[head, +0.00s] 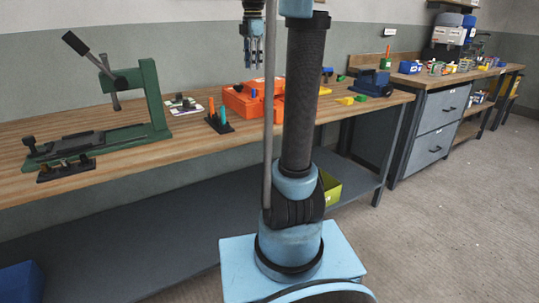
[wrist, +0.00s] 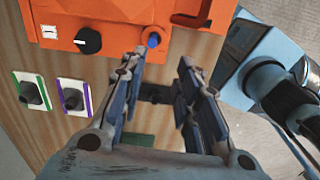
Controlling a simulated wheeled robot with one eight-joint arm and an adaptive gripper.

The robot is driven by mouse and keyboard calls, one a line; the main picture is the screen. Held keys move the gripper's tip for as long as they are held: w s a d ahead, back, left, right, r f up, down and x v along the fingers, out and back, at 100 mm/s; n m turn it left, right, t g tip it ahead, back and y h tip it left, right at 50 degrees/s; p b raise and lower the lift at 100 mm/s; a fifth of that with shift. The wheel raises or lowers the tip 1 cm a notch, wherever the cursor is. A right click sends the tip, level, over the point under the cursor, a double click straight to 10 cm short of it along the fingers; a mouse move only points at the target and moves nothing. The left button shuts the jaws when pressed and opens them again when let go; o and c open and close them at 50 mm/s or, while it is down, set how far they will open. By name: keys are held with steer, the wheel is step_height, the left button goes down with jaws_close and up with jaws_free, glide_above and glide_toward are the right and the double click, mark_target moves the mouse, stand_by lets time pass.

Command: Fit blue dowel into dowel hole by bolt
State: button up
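A blue dowel (wrist: 154,40) shows end-on at the near edge of the orange mould (wrist: 120,12) in the wrist view, to the right of a round black knob or bolt head (wrist: 88,41). I cannot tell how deep it sits, and no empty hole is clear. In the head view a small blue peg (head: 253,93) shows at the orange mould (head: 240,105). My gripper (head: 253,60) hangs above the bench, fingers down. In the wrist view my gripper (wrist: 160,62) is open, with nothing between its fingers, and the dowel lies beyond the fingertips.
A black stand (head: 219,126) holds an orange and a teal peg left of the mould. White plates with black knobs (wrist: 32,93) lie beside it. A green press (head: 150,95) stands on the left of the bench. A blue vise (head: 372,82) and yellow blocks (head: 345,101) are right.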

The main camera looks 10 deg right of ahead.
steer(key=s+f+m+t, duration=0.2)
steer(key=s+f+m, duration=1.8)
steer(key=s+f, duration=1.1)
steer(key=shift+s+f+m, duration=0.15)
steer(key=shift+s+m, duration=0.15)
steer(key=shift+s, duration=0.8)
steer(key=shift+o, duration=0.4)
